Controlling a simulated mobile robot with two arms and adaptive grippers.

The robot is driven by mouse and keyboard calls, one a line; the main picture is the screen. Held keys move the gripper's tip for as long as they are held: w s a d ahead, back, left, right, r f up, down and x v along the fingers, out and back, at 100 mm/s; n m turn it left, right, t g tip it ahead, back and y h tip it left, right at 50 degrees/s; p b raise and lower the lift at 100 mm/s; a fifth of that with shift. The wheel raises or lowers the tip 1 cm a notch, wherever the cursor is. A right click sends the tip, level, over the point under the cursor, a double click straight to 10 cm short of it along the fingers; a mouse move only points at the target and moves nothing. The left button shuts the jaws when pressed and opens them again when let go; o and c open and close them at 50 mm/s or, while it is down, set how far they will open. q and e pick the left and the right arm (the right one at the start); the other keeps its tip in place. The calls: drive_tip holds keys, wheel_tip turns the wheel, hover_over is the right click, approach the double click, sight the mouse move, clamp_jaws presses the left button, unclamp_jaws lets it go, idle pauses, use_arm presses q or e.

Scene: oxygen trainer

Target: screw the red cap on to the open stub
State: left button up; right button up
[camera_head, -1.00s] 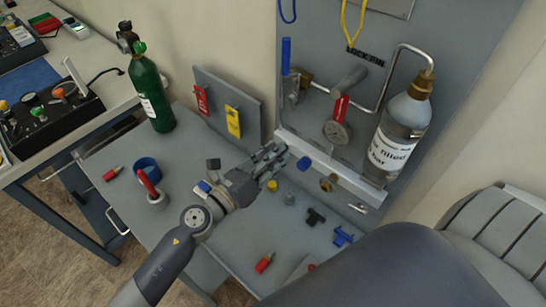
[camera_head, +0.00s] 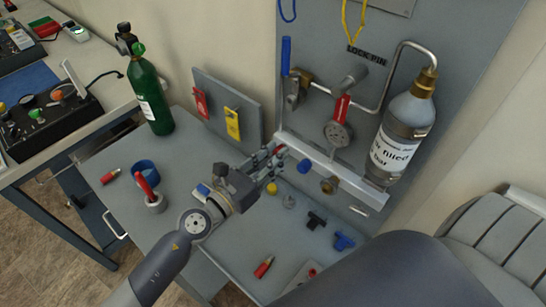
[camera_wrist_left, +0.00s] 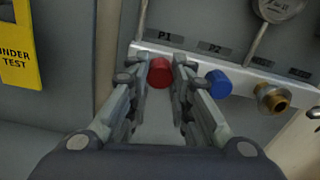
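The red cap (camera_wrist_left: 160,72) sits at the P1 place on the pale manifold strip (camera_wrist_left: 200,70), in line with the blue cap (camera_wrist_left: 219,83) under P2. My left gripper (camera_wrist_left: 161,68) has its fingertips on both sides of the red cap, seemingly touching it. The cap hides the stub, so its thread is not visible. In the head view, the left gripper (camera_head: 274,156) reaches the strip's left end, with the red cap (camera_head: 281,150) just showing at its tips. The blue cap (camera_head: 304,166) is close to its right. My right gripper is not in view.
A brass fitting (camera_head: 329,184) and a gauge (camera_head: 338,133) are right of the caps. A yellow cap (camera_head: 272,188), black fitting (camera_head: 316,220), blue fitting (camera_head: 343,241) and red-tipped part (camera_head: 264,266) lie on the bench. A green cylinder (camera_head: 150,95) stands at left.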

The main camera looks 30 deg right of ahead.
use_arm(q)
drive_tip(key=o, duration=0.4)
drive_tip(key=shift+o, duration=0.2)
drive_tip(key=a+n, duration=0.1)
drive_tip(key=a+n+p, duration=0.1)
drive_tip(key=n, duration=0.1)
drive_tip(key=shift+s, duration=0.4)
drive_tip(key=shift+n+p, duration=0.3)
drive_tip(key=shift+p, duration=0.05)
drive_tip(key=shift+n+p, duration=0.7)
drive_tip(key=shift+n, duration=0.9)
